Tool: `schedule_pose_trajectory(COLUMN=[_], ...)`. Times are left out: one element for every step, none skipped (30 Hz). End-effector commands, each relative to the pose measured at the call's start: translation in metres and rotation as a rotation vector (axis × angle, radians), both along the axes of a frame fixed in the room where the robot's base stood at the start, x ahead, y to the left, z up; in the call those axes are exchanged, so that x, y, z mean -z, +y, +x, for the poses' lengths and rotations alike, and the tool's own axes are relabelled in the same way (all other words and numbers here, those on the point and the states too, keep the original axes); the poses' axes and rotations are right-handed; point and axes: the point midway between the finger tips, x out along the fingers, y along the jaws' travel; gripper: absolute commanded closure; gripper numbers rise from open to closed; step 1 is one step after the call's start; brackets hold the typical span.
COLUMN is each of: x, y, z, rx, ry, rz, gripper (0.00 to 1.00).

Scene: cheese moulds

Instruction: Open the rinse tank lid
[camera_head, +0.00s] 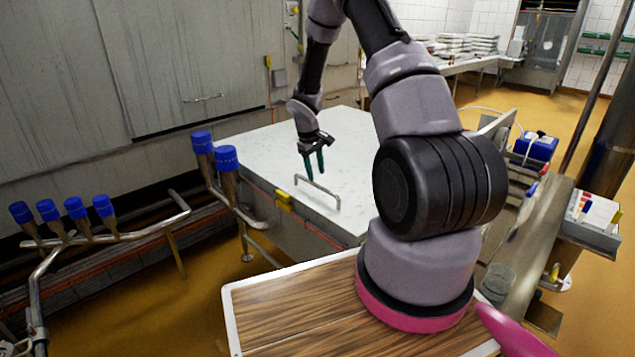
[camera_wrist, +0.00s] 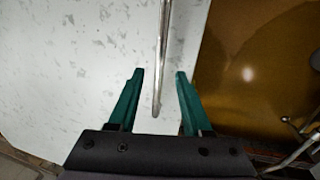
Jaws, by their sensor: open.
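The rinse tank lid (camera_head: 268,148) is a pale, speckled flat panel lying level on top of the tank, and it looks closed. Its handle (camera_head: 318,191) is a thin metal bar raised near the front edge. My gripper (camera_head: 316,172) has two teal fingers pointing down, just behind and above the handle. In the wrist view, the open fingers of my gripper (camera_wrist: 159,75) stand on either side of the handle (camera_wrist: 163,60), with visible gaps. The lid (camera_wrist: 60,70) fills the left of that view. I cannot tell the fingers' exact height over the bar.
Pipes with blue caps (camera_head: 200,142) stand at the tank's left. A yellow latch-like part (camera_head: 284,199) sits on the tank's front edge. A blue container (camera_head: 535,147) and a cluttered bench (camera_head: 590,222) are at the right. The orange-brown floor (camera_head: 215,290) is open at the front left.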

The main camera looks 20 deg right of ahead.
Motion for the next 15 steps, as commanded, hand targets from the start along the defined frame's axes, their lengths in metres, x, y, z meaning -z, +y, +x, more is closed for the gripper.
schedule_pose_trajectory(x=[0.011, 0.016, 0.022, 0.026, 0.03, 0.035, 0.037, 0.04, 0.043, 0.044, 0.045, 0.046, 0.047, 0.047, 0.047], y=[-0.002, -0.003, -0.004, -0.004, -0.005, -0.006, -0.006, -0.007, -0.008, -0.008, -0.008, -0.009, -0.009, -0.009, -0.009], z=[0.0, 0.001, 0.001, 0.001, 0.002, 0.002, 0.003, 0.003, 0.003, 0.003, 0.003, 0.004, 0.004, 0.004, 0.004], rx=[0.001, 0.0, -0.001, 0.0, 0.002, 0.0, 0.0, 0.0, 0.0, 0.0, 0.001, 0.001, 0.001, 0.001, 0.001], ry=[0.003, 0.003, 0.002, 0.002, 0.003, 0.002, 0.001, 0.0, 0.001, 0.001, 0.001, -0.001, -0.001, -0.001, -0.001], rz=[-0.001, 0.0, 0.0, 0.0, 0.0, 0.0, 0.0, 0.0, 0.0, 0.0, 0.0, -0.001, -0.001, -0.001, -0.001], gripper=[0.51, 0.51, 0.51, 0.51, 0.51, 0.51, 0.51, 0.51, 0.51, 0.51, 0.51, 0.51, 0.51, 0.51, 0.51])
